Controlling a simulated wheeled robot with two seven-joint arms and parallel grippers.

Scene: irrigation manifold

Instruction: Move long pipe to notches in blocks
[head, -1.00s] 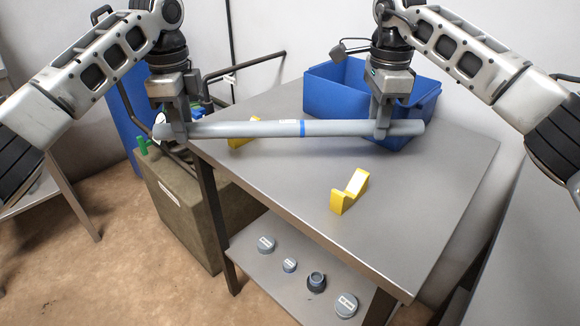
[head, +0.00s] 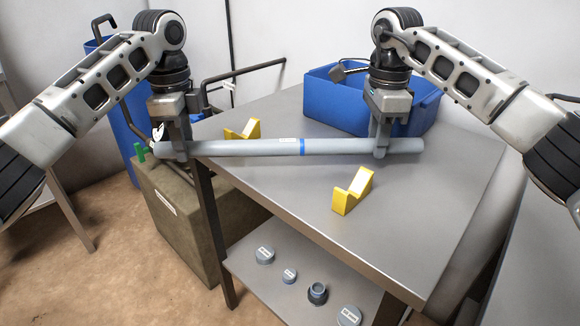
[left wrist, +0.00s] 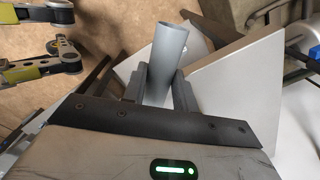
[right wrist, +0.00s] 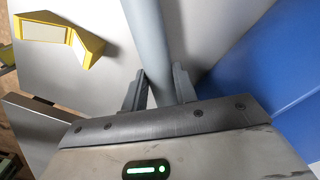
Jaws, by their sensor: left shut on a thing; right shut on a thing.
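The long grey pipe (head: 262,147) with a blue band is held roughly level above the table. My left gripper (head: 176,150) is shut on it near its left end, which also shows in the left wrist view (left wrist: 172,52). My right gripper (head: 381,148) is shut on it near its right end; the pipe runs between those fingers in the right wrist view (right wrist: 150,45). One yellow notched block (head: 352,191) stands on the table in front of the pipe. The other yellow notched block (head: 243,131) is behind the pipe, its lower part hidden by it.
The metal table (head: 420,215) has free room around the front block. A blue bin (head: 335,103) stands at the back, close behind my right gripper. Grey caps and fittings (head: 290,276) sit on the lower shelf. A brown box (head: 180,215) stands on the floor at left.

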